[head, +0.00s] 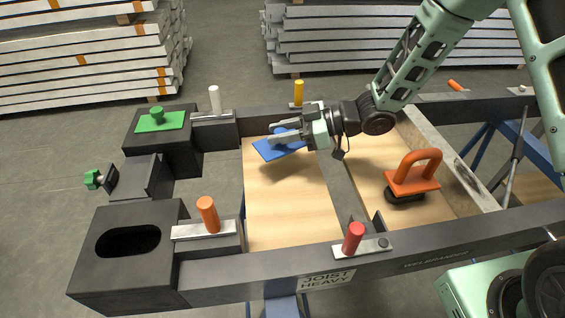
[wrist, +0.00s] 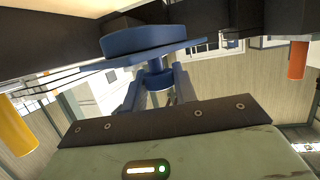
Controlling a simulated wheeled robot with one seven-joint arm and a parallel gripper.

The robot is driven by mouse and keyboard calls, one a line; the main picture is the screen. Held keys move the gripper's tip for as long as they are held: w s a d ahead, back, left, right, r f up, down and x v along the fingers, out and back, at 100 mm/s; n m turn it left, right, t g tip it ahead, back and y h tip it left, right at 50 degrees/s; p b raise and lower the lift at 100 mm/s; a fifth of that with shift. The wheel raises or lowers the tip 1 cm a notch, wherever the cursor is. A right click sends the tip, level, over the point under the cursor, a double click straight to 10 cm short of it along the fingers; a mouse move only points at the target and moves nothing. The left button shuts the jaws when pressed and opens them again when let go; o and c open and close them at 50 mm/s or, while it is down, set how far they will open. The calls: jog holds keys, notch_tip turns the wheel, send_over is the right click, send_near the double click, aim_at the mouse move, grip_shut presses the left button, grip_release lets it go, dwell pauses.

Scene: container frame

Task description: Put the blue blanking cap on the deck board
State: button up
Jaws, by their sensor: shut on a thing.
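The blue blanking cap (head: 272,151) is a flat blue plate. It also fills the upper middle of the wrist view (wrist: 150,42), with a stem running down between my fingers. My gripper (head: 287,137) is shut on it; the fingers also show in the wrist view (wrist: 157,92). The cap is tilted and appears held above the far part of the pale wooden deck board (head: 290,205). A dark shadow lies on the board below it. My fingers hide part of the cap in the head view.
A green cap (head: 160,122) sits on the far left corner block. The near corner block (head: 125,270) has an open oval hole. Orange (head: 208,214), red (head: 353,238), white (head: 214,98) and yellow (head: 299,92) pins stand on the frame. An orange-handled tool (head: 412,178) rests on the right board.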

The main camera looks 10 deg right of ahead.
aim_at(281, 151)
jog(key=shift+f, duration=2.85)
jog(key=shift+f+b, duration=0.1)
jog(key=shift+b, duration=0.2)
jog(key=o, duration=1)
